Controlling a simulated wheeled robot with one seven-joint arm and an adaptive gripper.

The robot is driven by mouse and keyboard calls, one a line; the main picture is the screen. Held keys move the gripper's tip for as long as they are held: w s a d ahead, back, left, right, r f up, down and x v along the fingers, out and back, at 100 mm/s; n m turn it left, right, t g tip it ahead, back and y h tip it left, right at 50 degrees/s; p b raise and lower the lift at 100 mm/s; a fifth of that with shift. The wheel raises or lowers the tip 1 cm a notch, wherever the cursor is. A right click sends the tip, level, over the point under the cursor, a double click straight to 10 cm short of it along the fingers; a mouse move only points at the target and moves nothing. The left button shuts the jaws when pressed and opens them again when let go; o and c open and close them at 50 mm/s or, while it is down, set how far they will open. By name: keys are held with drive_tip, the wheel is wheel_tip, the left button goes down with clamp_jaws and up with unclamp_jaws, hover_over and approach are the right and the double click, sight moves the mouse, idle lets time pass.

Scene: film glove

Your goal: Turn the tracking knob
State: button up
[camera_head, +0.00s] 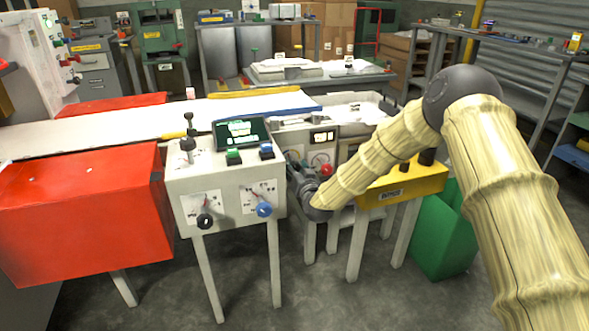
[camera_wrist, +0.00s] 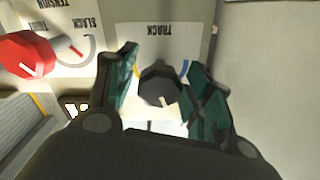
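The tracking knob (camera_wrist: 158,84) is a dark round knob with a pale pointer line, on a white plate marked TRACK (camera_wrist: 160,40), which appears upside down in the wrist view. My gripper (camera_wrist: 165,75) is open, with one green-padded finger on each side of the knob. Gaps show between the knob and both fingers; I cannot tell how deep they reach. In the head view my gripper (camera_head: 303,182) is low at the front of the grey-white machine panel (camera_head: 322,140), and the tracking knob is hidden behind it.
A red knob (camera_wrist: 27,55) on the TENSION plate (camera_wrist: 62,20) sits close beside my gripper. A white control box (camera_head: 228,185) with black and blue knobs stands just left of my gripper in the head view. A yellow box (camera_head: 400,188) is below my arm, a green bin (camera_head: 440,235) beyond.

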drive_tip(key=c, duration=0.7)
drive_tip(key=shift+n+p, duration=0.7)
drive_tip(key=shift+n, duration=0.2)
drive_tip(key=shift+f+n+p, duration=0.1)
drive_tip(key=shift+n+p, duration=0.25)
drive_tip(key=shift+n, duration=0.75)
drive_tip(key=o, duration=1.1)
drive_tip(key=shift+c, duration=0.2)
